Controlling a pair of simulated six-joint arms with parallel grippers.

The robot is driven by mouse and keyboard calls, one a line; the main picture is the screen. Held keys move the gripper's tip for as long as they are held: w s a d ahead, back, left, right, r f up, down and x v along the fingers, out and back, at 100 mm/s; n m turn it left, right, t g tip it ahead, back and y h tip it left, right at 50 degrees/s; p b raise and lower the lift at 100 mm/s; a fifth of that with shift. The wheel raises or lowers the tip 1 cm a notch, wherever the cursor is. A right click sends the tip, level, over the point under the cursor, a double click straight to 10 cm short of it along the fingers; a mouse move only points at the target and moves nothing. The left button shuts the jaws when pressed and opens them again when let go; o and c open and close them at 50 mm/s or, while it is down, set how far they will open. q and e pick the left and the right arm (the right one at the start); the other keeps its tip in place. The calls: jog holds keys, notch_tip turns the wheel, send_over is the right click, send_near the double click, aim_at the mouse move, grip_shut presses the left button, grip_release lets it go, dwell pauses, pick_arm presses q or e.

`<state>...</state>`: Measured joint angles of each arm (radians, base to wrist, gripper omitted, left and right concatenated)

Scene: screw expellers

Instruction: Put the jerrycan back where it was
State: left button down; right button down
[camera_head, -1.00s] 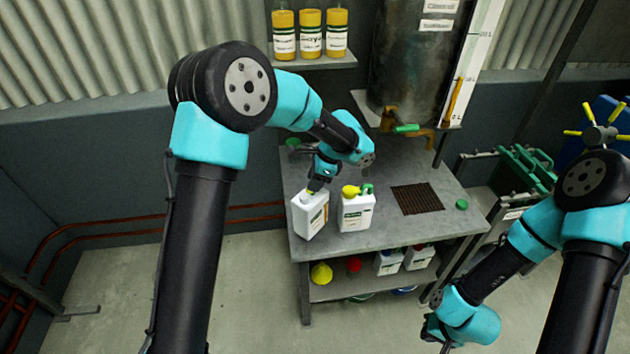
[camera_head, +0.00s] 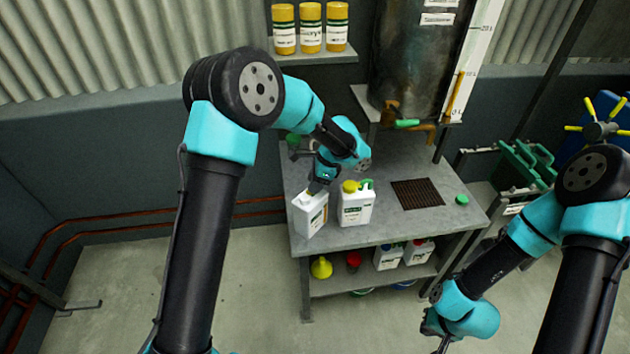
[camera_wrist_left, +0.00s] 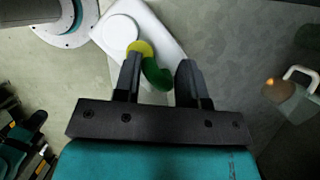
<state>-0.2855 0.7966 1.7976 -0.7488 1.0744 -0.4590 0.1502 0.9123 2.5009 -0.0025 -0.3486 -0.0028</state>
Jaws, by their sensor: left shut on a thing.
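A white jerrycan (camera_head: 311,215) is at the front left of the grey workbench (camera_head: 370,236), slightly tilted. My left gripper (camera_head: 318,187) is above it, shut on its top. In the left wrist view the fingers (camera_wrist_left: 159,80) sit on either side of a green handle part (camera_wrist_left: 155,73), with a yellow part and the white can top (camera_wrist_left: 122,30) beyond. I cannot tell whether the can's base touches the bench. A second white jerrycan (camera_head: 357,208) with yellow cap and green handle stands upright just right of it. My right gripper (camera_head: 442,335) hangs low at the right, its fingers unclear.
A dark grate (camera_head: 417,193) and a green cap (camera_head: 462,199) lie on the bench to the right. A metal tank (camera_head: 412,60) with a tap stands behind. The lower shelf holds a yellow funnel (camera_head: 321,267), a red item (camera_head: 353,261) and more cans (camera_head: 388,256).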

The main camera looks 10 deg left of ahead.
pick_arm(q)
jog(key=c, duration=0.7)
grip_release()
jog(key=shift+o, duration=0.2)
jog(key=v, duration=1.2)
jog(key=shift+r, duration=0.15)
